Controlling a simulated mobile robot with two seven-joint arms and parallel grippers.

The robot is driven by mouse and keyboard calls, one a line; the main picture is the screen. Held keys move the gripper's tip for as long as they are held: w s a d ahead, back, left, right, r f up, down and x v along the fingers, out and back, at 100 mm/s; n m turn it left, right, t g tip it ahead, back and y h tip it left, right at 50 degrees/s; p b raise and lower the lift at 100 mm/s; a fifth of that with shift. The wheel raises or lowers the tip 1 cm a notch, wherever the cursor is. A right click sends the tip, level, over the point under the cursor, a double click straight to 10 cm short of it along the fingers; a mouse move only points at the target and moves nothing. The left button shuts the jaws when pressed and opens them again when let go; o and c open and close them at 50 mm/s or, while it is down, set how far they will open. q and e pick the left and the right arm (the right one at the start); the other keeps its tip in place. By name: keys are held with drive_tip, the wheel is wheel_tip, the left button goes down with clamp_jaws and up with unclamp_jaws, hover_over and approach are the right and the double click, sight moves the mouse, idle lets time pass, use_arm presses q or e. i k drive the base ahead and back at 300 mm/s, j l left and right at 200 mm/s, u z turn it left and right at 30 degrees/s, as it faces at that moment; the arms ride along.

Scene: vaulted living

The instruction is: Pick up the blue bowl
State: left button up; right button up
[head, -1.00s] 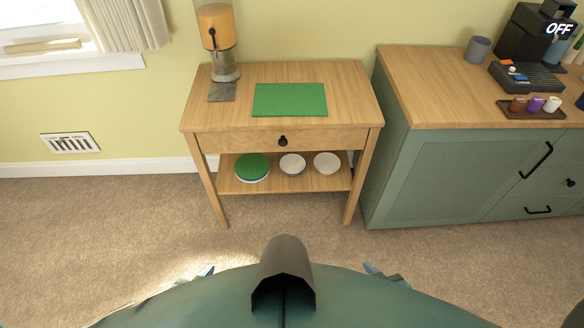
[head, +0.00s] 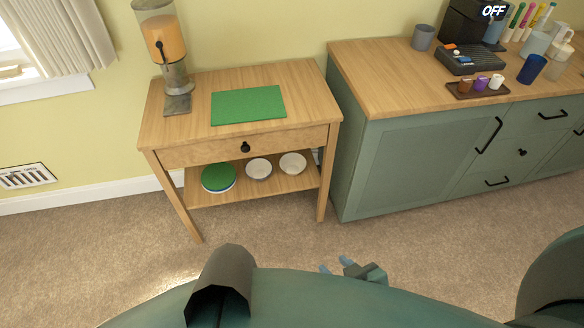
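No bowl that is clearly blue shows in the head view. Two small pale bowls stand side by side on the lower shelf of the wooden side table: a left bowl (head: 259,169) and a right bowl (head: 292,164). Left of them lies a round green-topped stack (head: 218,177) with a white and bluish rim. My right gripper (head: 335,266) shows at the bottom, low over the carpet in front of the table. Its two blue fingertips are apart with nothing visible between them. My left gripper is out of view.
The side table (head: 298,90) carries a green mat (head: 248,105) and a drink dispenser (head: 162,45). To the right, a green cabinet (head: 400,165) holds a tray (head: 478,90) with small cups, a dark blue cup (head: 531,69) and a grey cup (head: 423,37). Carpet in front is clear.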

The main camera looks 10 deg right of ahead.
sight(258, 169)
drive_tip(key=z, duration=1.8)
drive_tip(key=u, duration=1.75)
drive_tip(key=i+l+u, duration=0.1)
drive_tip(key=i+l, duration=0.5)
drive_tip(key=l, duration=0.25)
drive_tip(key=j+u, duration=0.05)
